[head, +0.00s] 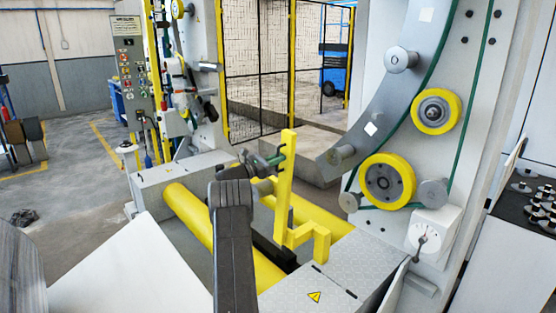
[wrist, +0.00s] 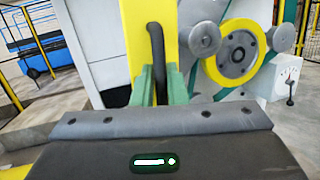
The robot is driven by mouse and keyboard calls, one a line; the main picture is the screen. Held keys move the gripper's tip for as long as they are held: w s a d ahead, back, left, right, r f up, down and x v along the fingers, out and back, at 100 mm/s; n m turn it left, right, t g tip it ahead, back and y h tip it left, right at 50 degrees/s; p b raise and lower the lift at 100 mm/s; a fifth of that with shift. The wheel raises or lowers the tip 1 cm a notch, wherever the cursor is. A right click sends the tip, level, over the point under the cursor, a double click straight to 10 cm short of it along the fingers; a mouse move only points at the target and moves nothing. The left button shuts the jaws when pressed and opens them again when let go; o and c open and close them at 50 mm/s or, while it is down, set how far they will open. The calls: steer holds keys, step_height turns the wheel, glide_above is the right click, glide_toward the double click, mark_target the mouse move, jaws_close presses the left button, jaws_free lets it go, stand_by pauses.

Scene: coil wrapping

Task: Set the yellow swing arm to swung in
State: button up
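The yellow swing arm (head: 286,190) is a tall upright post with a stepped foot, standing between the yellow rollers and the machine face. In the wrist view its yellow post (wrist: 135,35) fills the upper middle, with a dark curved handle (wrist: 155,45) on it. My gripper (head: 273,159) reaches the upper part of the post from the left. In the wrist view its green fingers (wrist: 161,88) lie close on both sides of the handle and appear shut on it. The handle's lower end is hidden between the fingers.
Yellow rollers (head: 200,220) lie low beside the post. The machine face carries a yellow-rimmed wheel (head: 387,181), a green belt and a dial (head: 423,237). A grey plate with a warning sign (head: 314,296) is in front. A mesh fence (head: 262,70) stands behind.

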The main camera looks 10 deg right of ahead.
steer(key=shift+o, duration=0.4)
steer(key=shift+w+a+r, duration=0.15)
steer(key=shift+w+a, duration=0.05)
steer(key=shift+w, duration=0.1)
steer(key=b+v, duration=0.2)
steer(key=v, duration=1.1)
steer(key=shift+s+a+b, duration=0.2)
steer(key=shift+a+b, duration=0.05)
steer(key=shift+b, duration=0.1)
